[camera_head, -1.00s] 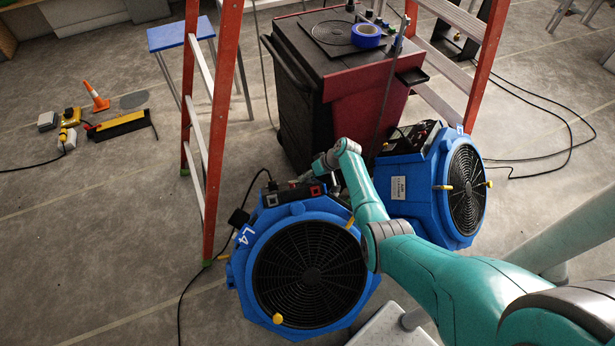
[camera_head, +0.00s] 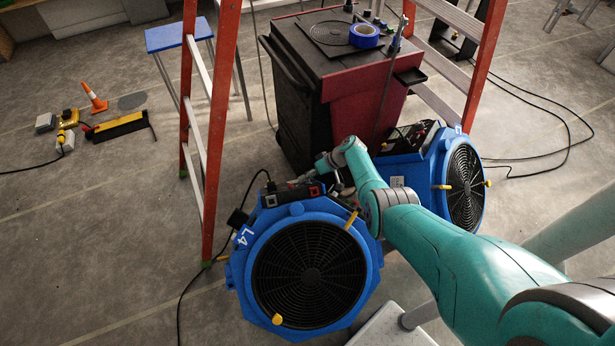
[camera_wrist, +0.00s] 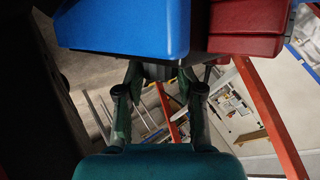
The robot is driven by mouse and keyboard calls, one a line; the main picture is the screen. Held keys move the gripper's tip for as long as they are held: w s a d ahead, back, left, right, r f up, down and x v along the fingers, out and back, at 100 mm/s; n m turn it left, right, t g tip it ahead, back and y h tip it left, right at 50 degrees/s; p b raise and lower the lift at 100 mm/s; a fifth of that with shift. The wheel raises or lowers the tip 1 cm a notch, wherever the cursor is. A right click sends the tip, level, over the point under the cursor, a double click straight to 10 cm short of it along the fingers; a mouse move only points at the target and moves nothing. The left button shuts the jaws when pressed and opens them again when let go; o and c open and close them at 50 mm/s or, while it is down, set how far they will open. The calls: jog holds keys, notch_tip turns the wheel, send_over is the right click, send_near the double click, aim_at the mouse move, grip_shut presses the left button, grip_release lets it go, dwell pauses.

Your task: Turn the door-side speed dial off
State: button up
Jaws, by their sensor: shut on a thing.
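Two blue blowers stand on the floor. The left blower (camera_head: 366,258), marked L4, has a dark control panel (camera_head: 290,193) on top with red-edged parts. In the wrist view my gripper (camera_wrist: 167,72) reaches up to a dark edge below a blue housing (camera_wrist: 125,25). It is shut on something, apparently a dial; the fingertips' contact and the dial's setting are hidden.
A red and black bin (camera_head: 350,95) stands close behind the blowers, with blue tape (camera_head: 364,35) on top. An orange ladder (camera_head: 222,90) rises at the left blower's side. Cables (camera_head: 545,165) cross the floor. Open floor lies at the left.

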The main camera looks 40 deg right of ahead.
jog(key=o, duration=1.2)
jog(key=shift+c, duration=0.2)
jog(key=v, duration=1.2)
